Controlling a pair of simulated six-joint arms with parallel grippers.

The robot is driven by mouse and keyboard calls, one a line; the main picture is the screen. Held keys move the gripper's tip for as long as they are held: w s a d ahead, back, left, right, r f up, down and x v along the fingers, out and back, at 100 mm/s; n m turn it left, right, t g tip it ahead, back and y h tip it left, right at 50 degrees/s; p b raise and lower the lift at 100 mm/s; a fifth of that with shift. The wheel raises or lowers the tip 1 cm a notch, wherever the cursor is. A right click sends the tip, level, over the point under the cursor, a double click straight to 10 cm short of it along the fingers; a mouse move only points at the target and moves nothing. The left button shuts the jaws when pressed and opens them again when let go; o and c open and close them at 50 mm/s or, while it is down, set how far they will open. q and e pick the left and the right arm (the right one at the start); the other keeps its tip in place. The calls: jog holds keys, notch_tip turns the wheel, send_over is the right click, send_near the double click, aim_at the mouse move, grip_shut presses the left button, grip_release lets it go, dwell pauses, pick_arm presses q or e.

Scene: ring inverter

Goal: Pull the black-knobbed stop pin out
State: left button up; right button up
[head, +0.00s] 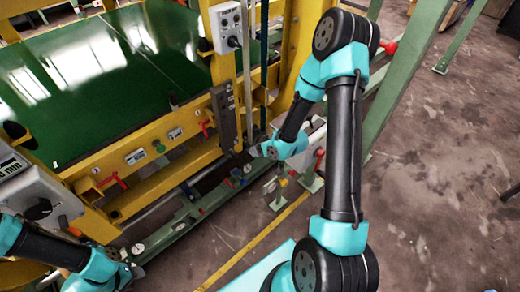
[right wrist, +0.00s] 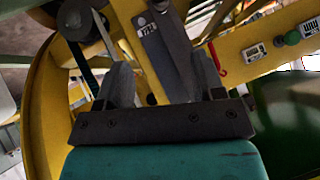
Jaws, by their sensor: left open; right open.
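I cannot make out the black-knobbed stop pin with certainty. In the right wrist view a round black part (right wrist: 80,20) shows at the upper left, beside the yellow frame (right wrist: 42,110). My right gripper (head: 254,152) is at the foot of a dark upright plate (head: 225,115) on the yellow frame. In the right wrist view its two fingers (right wrist: 162,82) are apart, with the numbered grey plate (right wrist: 165,42) beyond them and nothing clearly held. My left gripper (head: 134,271) is open and empty at the lower left, low beside the green rail.
A grey box with a black knob (head: 40,209) stands at the left. A control box (head: 226,28) hangs above the plate. A green rail (head: 185,218) runs along the floor. Bare concrete (head: 440,170) lies at the right.

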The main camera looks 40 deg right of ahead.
aim_at(237, 154)
jog(key=shift+a+f, duration=0.1)
jog(key=x, duration=1.7)
jog(key=shift+f, duration=0.15)
jog(key=c, duration=1)
